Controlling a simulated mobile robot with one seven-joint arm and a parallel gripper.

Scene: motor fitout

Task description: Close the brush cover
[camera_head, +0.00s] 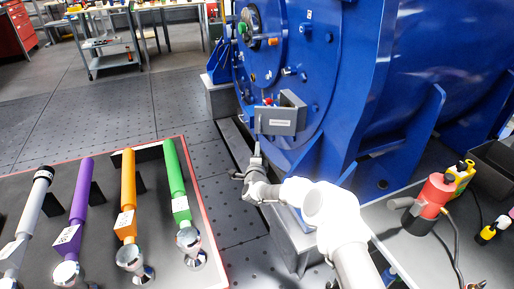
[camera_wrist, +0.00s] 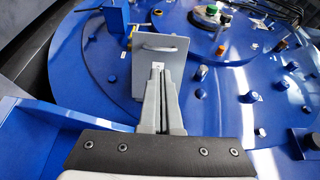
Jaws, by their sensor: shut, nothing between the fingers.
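My gripper (camera_head: 257,147) is shut and empty, just below the cover. Its fingertips (camera_wrist: 158,68) overlap the plate in the wrist view; I cannot tell whether they touch it.
A red-edged table (camera_head: 190,160) at the left bears several tools with white, purple, orange and green handles. Knobs and bolts stick out from the motor face. A trolley (camera_head: 108,55) stands far back.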

